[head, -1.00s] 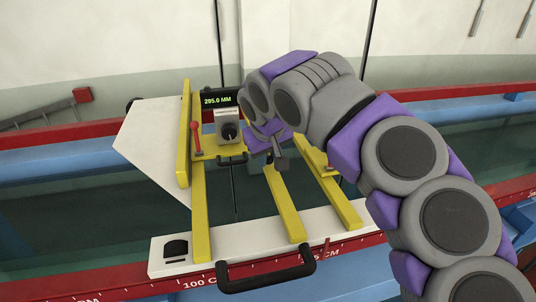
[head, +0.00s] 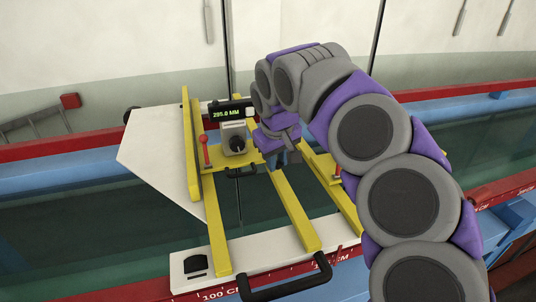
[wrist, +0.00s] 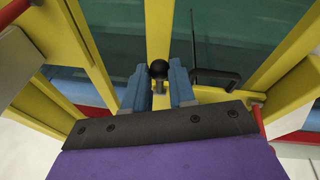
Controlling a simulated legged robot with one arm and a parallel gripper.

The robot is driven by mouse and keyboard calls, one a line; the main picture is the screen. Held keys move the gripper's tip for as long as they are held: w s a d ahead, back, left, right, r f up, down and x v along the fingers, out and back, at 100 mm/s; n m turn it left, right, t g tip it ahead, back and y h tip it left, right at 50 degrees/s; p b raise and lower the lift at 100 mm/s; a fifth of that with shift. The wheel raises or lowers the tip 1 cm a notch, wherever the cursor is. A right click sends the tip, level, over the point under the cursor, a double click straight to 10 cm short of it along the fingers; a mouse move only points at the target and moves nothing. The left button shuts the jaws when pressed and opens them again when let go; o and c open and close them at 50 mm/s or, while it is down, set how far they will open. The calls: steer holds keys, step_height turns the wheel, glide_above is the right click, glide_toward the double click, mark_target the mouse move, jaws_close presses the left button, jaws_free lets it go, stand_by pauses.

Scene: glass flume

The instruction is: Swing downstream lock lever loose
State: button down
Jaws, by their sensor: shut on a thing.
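In the wrist view, my gripper (wrist: 159,92) has its blue-grey fingers on either side of a short stem with a black ball knob (wrist: 158,68), which looks like a small lever. It is shut on this stem. In the head view, my gripper (head: 284,154) is over the middle yellow rail, just right of the dial carriage, and hides the black knob. I cannot tell from markings which lever is the downstream one.
Yellow rails (head: 295,215) cross the flume on a white base (head: 270,252). A black handle (head: 290,283) sticks out in front and a smaller one (head: 240,172) below the dial. A white plate (head: 155,160) slants at the left. The display (head: 228,111) reads 295.0 MM.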

steer(key=shift+r+p, duration=0.3)
steer(key=shift+p, duration=0.2)
steer(key=shift+w+r+g+h+p, duration=0.1)
steer(key=shift+w+g+h+p, duration=0.25)
steer(key=shift+g+p, duration=0.45)
steer(key=shift+w+a+r+g, duration=0.15)
steer(key=shift+g, duration=0.25)
steer(key=c, duration=0.9)
jaws_free()
steer(key=shift+w, duration=0.15)
steer(key=shift+c, duration=0.2)
steer(key=shift+r, duration=0.1)
steer(key=shift+r, duration=0.1)
